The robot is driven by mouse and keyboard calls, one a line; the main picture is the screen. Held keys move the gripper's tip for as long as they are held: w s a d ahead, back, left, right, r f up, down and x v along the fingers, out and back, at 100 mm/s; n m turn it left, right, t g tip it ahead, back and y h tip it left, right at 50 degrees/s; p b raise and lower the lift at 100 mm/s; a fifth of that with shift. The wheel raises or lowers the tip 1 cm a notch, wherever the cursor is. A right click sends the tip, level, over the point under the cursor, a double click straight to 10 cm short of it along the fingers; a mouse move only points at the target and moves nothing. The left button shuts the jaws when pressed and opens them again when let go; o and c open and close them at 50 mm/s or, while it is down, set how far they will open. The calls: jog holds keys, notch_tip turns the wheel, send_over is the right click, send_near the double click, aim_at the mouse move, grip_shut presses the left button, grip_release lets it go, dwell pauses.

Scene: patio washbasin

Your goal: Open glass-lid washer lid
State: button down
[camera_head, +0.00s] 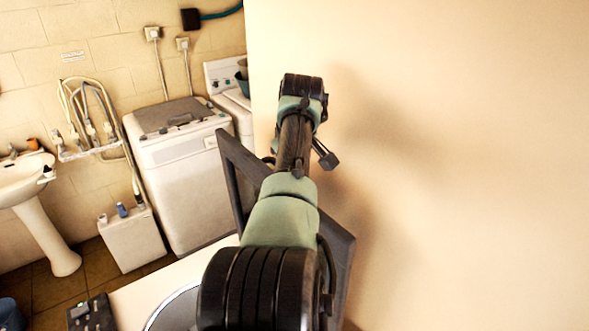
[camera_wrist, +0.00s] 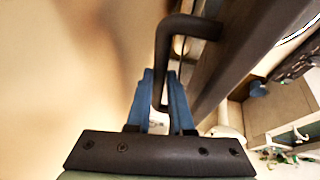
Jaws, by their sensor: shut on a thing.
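The glass-lid washer (camera_head: 133,300) stands in the foreground of the head view, with part of a round opening at the bottom edge. Its dark-framed lid (camera_head: 232,165) is raised and steeply tilted, partly hidden behind my arm. In the wrist view the lid (camera_wrist: 240,45) runs diagonally along the right, with a dark bent bar handle (camera_wrist: 163,60) on it. My gripper (camera_wrist: 162,92) has its blue fingers on both sides of the handle and is shut on it. The head view does not clearly show the fingers.
A plain wall (camera_head: 460,150) stands close on the right of my arm. A white top-loading washer (camera_head: 185,175), another machine (camera_head: 230,95), a small white cabinet (camera_head: 132,240) and a pedestal washbasin (camera_head: 25,180) stand farther left. Some tiled floor (camera_head: 50,290) shows between them.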

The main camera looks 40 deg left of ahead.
jog(key=shift+s+d+f, duration=0.1)
jog(key=shift+s+f, duration=0.15)
jog(key=shift+f, duration=0.35)
jog(key=c, duration=0.9)
grip_release()
jog(key=shift+w, duration=0.1)
jog(key=shift+c, duration=0.2)
jog(key=shift+o, duration=0.7)
jog(key=shift+w+a, duration=0.15)
jog(key=shift+a, duration=0.05)
jog(key=shift+r, duration=0.15)
jog(key=shift+d+r, duration=0.1)
jog(key=shift+r, duration=0.05)
jog(key=b+v, duration=0.6)
jog(key=v, duration=0.6)
jog(key=shift+r, duration=0.3)
